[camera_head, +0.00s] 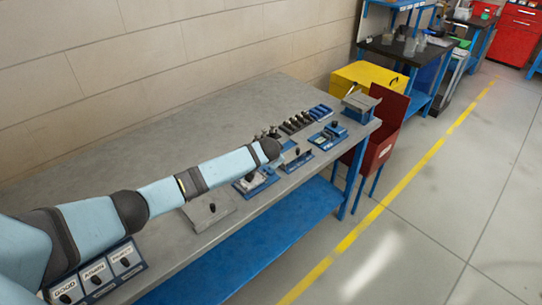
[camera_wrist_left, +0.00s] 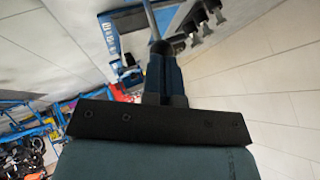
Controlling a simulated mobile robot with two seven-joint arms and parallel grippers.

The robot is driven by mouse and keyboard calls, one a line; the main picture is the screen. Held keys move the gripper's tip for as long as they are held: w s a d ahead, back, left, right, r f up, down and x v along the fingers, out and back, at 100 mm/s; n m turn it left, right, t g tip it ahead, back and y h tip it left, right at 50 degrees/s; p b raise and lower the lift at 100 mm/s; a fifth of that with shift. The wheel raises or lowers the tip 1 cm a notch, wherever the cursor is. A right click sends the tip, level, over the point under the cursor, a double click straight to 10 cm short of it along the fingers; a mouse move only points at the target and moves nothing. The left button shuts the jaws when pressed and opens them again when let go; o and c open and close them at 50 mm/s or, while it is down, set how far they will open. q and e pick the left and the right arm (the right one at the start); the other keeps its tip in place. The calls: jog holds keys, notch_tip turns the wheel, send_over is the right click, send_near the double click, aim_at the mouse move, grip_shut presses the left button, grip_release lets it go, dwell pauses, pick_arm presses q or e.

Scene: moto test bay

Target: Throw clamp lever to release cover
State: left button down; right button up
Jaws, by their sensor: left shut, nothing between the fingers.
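My left arm reaches across the workbench in the head view, and its wrist hides most of the gripper and the fixture near it. In the left wrist view my left gripper (camera_wrist_left: 165,75) is shut, with its fingers together and empty. A grey rod with a dark end, which looks like the clamp lever (camera_wrist_left: 150,18), runs down to the fingertips. I cannot tell whether they touch. A blue fixture plate with white lettering (camera_wrist_left: 109,36) lies beside the rod. I cannot tell whether the cover is clamped. My right gripper is in neither view.
Several blue-based fixtures, such as this one (camera_head: 328,137), line the grey workbench (camera_head: 215,115). A labelled sorting box (camera_head: 95,277) stands at the near left. A red bin (camera_head: 378,150) and a yellow box (camera_head: 365,75) stand beyond the bench's far end.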

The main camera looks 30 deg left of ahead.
pick_arm(q)
jog(key=shift+r+p, duration=0.8)
jog(key=s+a+r, duration=0.1)
jog(key=s+r, duration=0.1)
jog(key=r, duration=0.3)
jog(key=s+a+r+p, duration=0.1)
jog(key=s+a+r, duration=0.1)
jog(key=r, duration=0.3)
jog(key=shift+s+r, duration=0.3)
jog(key=shift+s, duration=0.45)
